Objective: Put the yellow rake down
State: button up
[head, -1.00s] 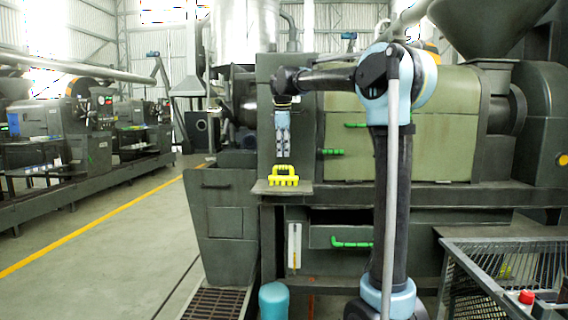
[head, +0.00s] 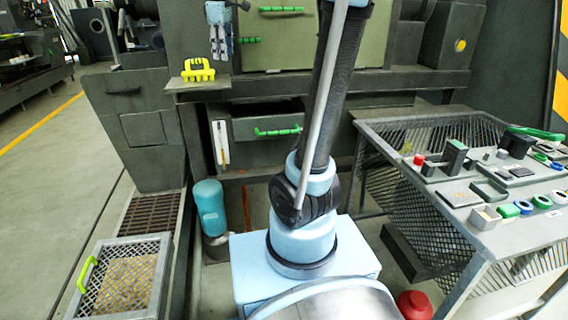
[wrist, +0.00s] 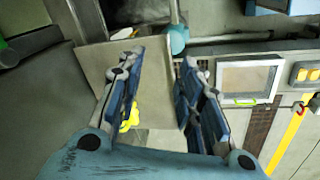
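The yellow rake (head: 198,69) stands on a small grey ledge (head: 190,84) at the front of the green machine in the head view. In the wrist view the yellow rake (wrist: 131,118) shows in part, partly hidden behind the left finger. My gripper (head: 222,54) hangs fingers-down just right of the rake and apart from it in the head view. In the wrist view the two blue fingers of my gripper (wrist: 162,60) are spread with nothing between them, and the plate of the ledge (wrist: 155,85) lies beyond.
Green handles (head: 277,132) stick out of the machine front. A mesh table (head: 405,165) with small parts stands at the right. A mesh crate (head: 160,262), a blue cylinder (head: 209,205) and a red round object (head: 415,304) are on the floor. Open floor lies at the left.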

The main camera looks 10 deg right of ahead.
jog(key=s+d+f+m, duration=0.4)
jog(key=s+f, duration=0.5)
jog(key=f, duration=0.1)
jog(key=s+d+f+m, duration=0.4)
jog(key=s+d+f, duration=0.1)
jog(key=s+f, duration=0.5)
jog(key=s+d+f+m, duration=0.4)
jog(key=s+d+f, duration=0.1)
jog(key=s+f, duration=0.5)
jog(key=shift+s+f+m, duration=0.25)
jog(key=shift+f+m, duration=0.15)
jog(key=shift+f, duration=0.55)
jog(key=shift+d, duration=0.1)
jog(key=shift+w+f, duration=0.2)
jog(key=shift+w, duration=0.25)
jog(key=shift+o, duration=0.5)
